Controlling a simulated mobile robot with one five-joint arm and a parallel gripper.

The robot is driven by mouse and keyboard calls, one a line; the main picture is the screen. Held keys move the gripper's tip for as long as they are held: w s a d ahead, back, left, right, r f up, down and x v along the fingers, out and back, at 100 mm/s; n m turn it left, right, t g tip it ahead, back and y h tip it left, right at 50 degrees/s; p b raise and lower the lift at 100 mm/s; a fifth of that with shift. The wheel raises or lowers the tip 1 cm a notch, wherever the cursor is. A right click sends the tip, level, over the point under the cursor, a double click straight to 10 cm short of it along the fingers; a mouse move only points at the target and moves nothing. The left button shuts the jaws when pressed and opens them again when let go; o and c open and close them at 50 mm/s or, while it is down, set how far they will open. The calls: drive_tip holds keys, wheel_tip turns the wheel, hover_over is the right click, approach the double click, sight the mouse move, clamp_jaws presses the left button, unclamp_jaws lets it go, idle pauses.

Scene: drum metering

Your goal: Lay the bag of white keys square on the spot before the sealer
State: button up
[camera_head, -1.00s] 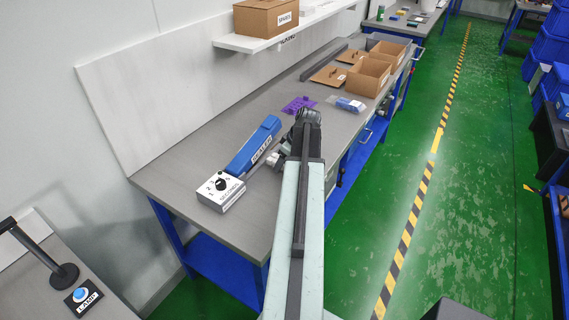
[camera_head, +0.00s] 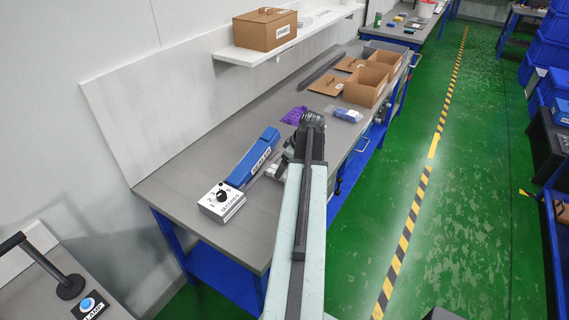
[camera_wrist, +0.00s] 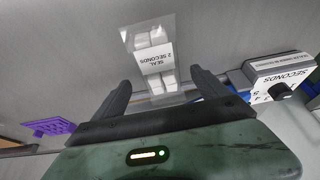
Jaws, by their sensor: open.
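The bag of white keys (camera_wrist: 152,60) is a clear bag with white pieces and a white label reading "SEAL 2 SECONDS". The sealer (camera_head: 254,157) is a long blue bar on the bench. The spot before it is not clearly visible.
A white dial box (camera_head: 222,201) stands at the sealer's near end and shows in the wrist view (camera_wrist: 283,72). A purple item (camera_head: 293,115) and a bag with blue contents (camera_head: 348,114) lie farther along the bench. Cardboard boxes (camera_head: 366,88) stand beyond.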

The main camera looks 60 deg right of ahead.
drive_tip(key=p+v, duration=0.5)
drive_tip(key=v, duration=0.2)
drive_tip(key=w+a, duration=0.6)
drive_tip(key=a, duration=0.2)
drive_tip(key=w+a+g, duration=0.1)
drive_tip(key=w+a, duration=0.4)
drive_tip(key=a, duration=0.3)
drive_tip(key=w+a+f+g+y, duration=0.1)
drive_tip(key=w+a, duration=0.5)
drive_tip(key=a, duration=0.3)
drive_tip(key=shift+w, duration=0.3)
drive_tip(key=w+a+g+h, duration=0.1)
drive_tip(key=w+a+g, duration=0.1)
drive_tip(key=a, duration=3)
drive_tip(key=shift+w+a+f, duration=0.2)
drive_tip(key=shift+a+f, duration=0.1)
drive_tip(key=shift+a, duration=0.1)
